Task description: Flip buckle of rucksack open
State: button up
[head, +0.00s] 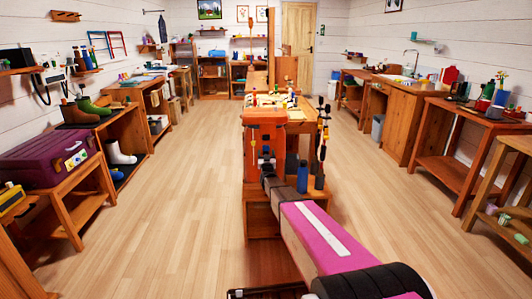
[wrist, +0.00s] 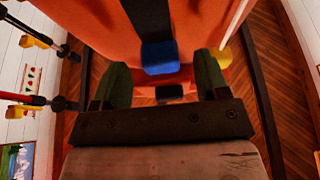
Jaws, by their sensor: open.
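The orange rucksack (head: 266,125) stands upright on a wooden bench in the middle of the head view. It also fills the upper part of the wrist view (wrist: 95,18). A dark strap (wrist: 147,16) runs down its front to a blue buckle (wrist: 160,57). My gripper (wrist: 163,80) is open, its two green fingers apart on either side, with the buckle showing between and just beyond them. In the head view my arm reaches to the rucksack's lower front and hides part of it. I cannot tell whether the fingers touch the buckle.
In the wrist view, red and black poles (wrist: 35,101) show at left. A purple suitcase (head: 45,160) sits on the left bench. The wooden floor (head: 160,220) is clear on both sides.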

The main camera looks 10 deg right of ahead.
jog(key=v, duration=0.8)
jog(key=shift+s, duration=0.25)
jog(key=shift+s, duration=0.1)
jog(key=s+f+g, duration=0.2)
jog(key=s+g, duration=0.5)
jog(key=s, duration=0.6)
jog(key=s+d+f+g+y, duration=0.1)
jog(key=s+f+g, duration=0.2)
jog(key=s+g, duration=0.5)
jog(key=s+d+f+n+g+y, duration=0.1)
jog(key=s+f+g, duration=0.2)
jog(key=s, duration=1.6)
jog(key=g, duration=0.4)
jog(key=shift+g, duration=0.3)
jog(key=shift+o, duration=0.4)
